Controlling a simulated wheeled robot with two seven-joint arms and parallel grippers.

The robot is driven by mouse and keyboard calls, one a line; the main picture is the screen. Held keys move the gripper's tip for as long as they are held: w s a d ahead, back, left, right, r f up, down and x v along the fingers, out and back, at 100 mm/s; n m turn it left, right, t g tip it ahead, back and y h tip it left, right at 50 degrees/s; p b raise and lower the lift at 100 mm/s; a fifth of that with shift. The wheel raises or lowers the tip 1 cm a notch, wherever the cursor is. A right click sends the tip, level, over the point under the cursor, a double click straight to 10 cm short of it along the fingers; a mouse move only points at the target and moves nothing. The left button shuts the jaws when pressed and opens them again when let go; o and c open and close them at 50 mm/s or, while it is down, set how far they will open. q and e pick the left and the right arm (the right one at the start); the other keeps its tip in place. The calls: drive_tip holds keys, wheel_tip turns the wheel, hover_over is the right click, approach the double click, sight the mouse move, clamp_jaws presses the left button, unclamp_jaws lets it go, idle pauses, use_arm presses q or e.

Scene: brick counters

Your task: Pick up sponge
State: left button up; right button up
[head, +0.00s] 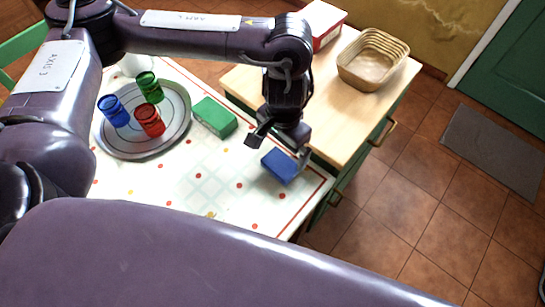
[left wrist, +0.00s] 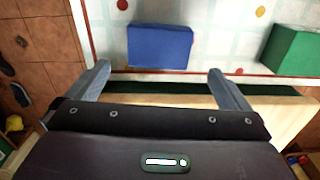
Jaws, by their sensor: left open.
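A blue block (head: 279,167), which looks like the sponge, lies flat on the white patterned tablecloth near its right edge. It also shows in the left wrist view (left wrist: 160,47), ahead of my fingers and roughly centred between them. My left gripper (head: 277,150) points down close to the block. In the left wrist view its fingers (left wrist: 159,70) are wide apart with nothing between them. I cannot tell the exact height gap. A green block (head: 214,117) lies on the cloth to the left; it shows at the upper right of the wrist view (left wrist: 293,50). My right gripper is not visible.
A round metal tray (head: 115,148) holds a blue, a green and a red glass. A wooden counter (head: 335,135) adjoins the cloth, with a wicker basket (head: 372,60) and a red-and-white box (head: 322,22) on it. Open tiled floor lies to the right.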

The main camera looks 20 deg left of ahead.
sight(280, 163)
use_arm(q)
drive_tip(key=shift+s+d+f, duration=0.1)
drive_tip(key=shift+d+f, duration=0.05)
drive_tip(key=shift+f, duration=0.4)
drive_tip(key=shift+s+d+f, duration=0.1)
drive_tip(key=shift+f, duration=0.45)
drive_tip(key=f, duration=0.1)
drive_tip(key=f+b, duration=0.1)
drive_tip(key=f, duration=0.1)
drive_tip(key=shift+s+a+f, duration=0.1)
drive_tip(key=shift+a+f, duration=0.2)
drive_tip(key=shift+f, duration=0.25)
drive_tip(key=shift+d, duration=0.1)
drive_tip(key=shift+c, duration=0.3)
drive_tip(key=c, duration=0.8)
drive_tip(key=shift+c, duration=0.2)
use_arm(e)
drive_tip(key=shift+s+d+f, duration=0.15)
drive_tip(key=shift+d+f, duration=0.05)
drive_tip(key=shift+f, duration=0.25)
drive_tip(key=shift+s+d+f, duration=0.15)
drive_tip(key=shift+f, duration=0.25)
use_arm(q)
drive_tip(key=shift+r, duration=0.15)
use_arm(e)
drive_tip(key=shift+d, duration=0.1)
